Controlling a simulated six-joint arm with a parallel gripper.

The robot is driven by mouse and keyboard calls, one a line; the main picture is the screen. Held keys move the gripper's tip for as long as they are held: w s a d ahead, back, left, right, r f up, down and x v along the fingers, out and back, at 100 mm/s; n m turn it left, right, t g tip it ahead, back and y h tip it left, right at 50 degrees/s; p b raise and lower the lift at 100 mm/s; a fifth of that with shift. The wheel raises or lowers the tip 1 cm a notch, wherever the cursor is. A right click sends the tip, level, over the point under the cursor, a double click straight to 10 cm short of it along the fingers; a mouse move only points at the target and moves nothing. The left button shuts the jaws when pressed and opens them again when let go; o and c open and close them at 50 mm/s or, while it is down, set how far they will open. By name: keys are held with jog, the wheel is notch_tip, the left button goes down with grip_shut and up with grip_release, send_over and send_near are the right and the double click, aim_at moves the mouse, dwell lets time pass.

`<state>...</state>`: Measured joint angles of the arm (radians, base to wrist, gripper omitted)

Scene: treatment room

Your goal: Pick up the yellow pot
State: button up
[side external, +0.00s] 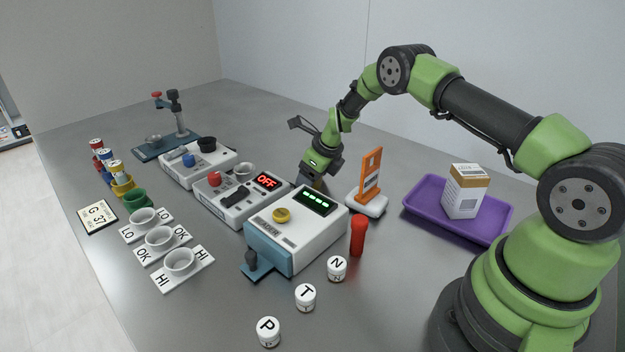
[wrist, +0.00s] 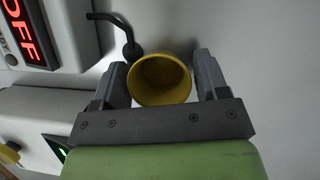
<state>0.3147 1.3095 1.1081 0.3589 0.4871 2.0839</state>
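The yellow pot (wrist: 160,79) is round and open-topped. In the wrist view its mouth faces the camera and it looks empty inside. My gripper (wrist: 161,78) is open, with one dark finger on each side of the pot. Slim gaps seem to show beside the pot, but contact is hard to judge. In the side external view my gripper (side external: 313,180) points down behind the white and blue device, which hides the fingertips and the pot.
The white and blue device (side external: 297,232) and the box with the red OFF display (side external: 240,198) stand close to my gripper. An orange sign on a white base (side external: 369,186) is just right. A dark bent rod (wrist: 118,35) rises near the pot. A purple tray (side external: 418,205) holds a carton.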

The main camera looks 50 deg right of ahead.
jog(key=c, duration=0.6)
jog(key=shift+o, duration=0.2)
jog(key=shift+r, duration=0.1)
